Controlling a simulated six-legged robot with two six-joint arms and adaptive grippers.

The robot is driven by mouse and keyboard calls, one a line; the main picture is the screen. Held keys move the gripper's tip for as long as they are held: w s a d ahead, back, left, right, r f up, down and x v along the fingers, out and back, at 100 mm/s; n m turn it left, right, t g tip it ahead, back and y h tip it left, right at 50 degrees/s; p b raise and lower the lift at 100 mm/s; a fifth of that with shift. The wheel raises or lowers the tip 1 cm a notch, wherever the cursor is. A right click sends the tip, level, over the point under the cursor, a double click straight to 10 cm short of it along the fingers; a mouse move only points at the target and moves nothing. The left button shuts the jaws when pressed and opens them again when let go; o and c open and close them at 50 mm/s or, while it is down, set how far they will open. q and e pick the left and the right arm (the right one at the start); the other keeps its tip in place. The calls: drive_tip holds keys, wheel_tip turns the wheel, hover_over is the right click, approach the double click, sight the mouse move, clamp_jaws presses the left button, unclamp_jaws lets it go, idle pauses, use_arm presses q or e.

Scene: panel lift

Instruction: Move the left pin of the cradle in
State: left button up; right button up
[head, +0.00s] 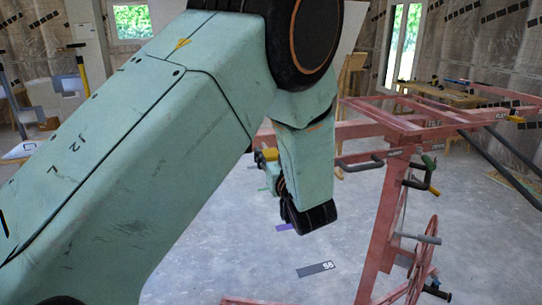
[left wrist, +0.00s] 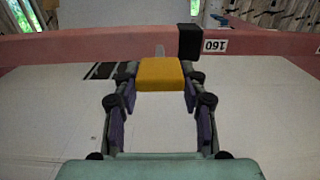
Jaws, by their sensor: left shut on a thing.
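The pink-red cradle (head: 372,130) of the panel lift stands in front of me, and one of its rails (left wrist: 100,46) crosses the left wrist view. The left pin's yellow block (left wrist: 163,74) sits at that rail, between the fingers of my left gripper (left wrist: 162,82). The fingers are shut on its two sides. In the head view the yellow block (head: 270,154) shows beside my left gripper (head: 266,168), partly hidden by my arm. Another yellow piece (head: 515,119) is on the cradle's right end. My right gripper is not in view.
The lift's red post (head: 383,225) and hand wheel (head: 423,262) stand at the right. A black block (left wrist: 190,42) and a "160" label (left wrist: 215,46) are on the rail right of the pin. A workbench (head: 440,98) stands behind. Bare grey floor (head: 240,255) lies below.

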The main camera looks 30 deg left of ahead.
sight(267, 150)
use_arm(q)
drive_tip(key=shift+s+d+f, duration=0.15)
clamp_jaws()
drive_tip(key=shift+b+x, duration=0.5)
drive_tip(key=shift+x, duration=1.3)
drive_tip(key=shift+f, duration=0.1)
